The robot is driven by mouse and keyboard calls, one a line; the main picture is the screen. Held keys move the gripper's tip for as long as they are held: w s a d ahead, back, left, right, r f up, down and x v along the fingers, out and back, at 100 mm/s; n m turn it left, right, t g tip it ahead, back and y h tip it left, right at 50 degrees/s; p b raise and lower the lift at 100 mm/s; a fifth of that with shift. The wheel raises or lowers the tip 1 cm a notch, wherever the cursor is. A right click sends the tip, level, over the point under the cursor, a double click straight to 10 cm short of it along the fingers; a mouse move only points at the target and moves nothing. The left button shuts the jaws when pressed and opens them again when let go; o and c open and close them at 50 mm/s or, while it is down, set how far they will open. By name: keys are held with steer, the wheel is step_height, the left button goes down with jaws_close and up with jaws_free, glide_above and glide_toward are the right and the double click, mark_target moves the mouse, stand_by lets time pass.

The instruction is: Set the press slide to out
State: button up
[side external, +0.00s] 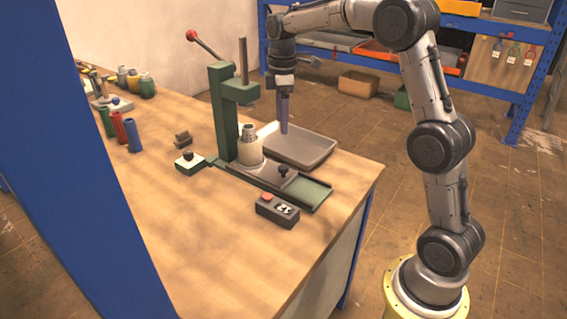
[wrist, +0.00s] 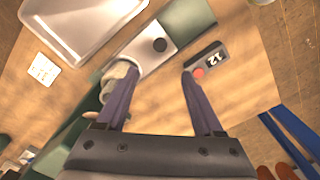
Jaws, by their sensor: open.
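The green press (side external: 222,110) stands on the wooden bench with a red-tipped lever. Its grey press slide (side external: 266,176) lies in a green rail, with a black knob (side external: 283,170) on top. A cream cylinder (side external: 250,150) stands at the slide's inner end below the press head; the rail's outer end (side external: 310,193) is bare green. In the wrist view the slide (wrist: 147,57) and knob (wrist: 160,45) show beyond the fingers. The left finger partly hides the cylinder (wrist: 118,70). My gripper (wrist: 155,82) is open and empty, pointing down above the bench, apart from the knob.
A metal tray (side external: 318,158) lies behind the rail. A control box (side external: 277,210) with a red button sits in front of it, near the right finger in the wrist view.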

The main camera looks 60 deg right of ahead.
mark_target(284, 167)
steer(key=f, duration=1.4)
steer(key=shift+d+f, duration=0.2)
steer(key=shift+f, duration=0.05)
jaws_close()
steer(key=shift+r, duration=0.1)
stand_by(0.9)
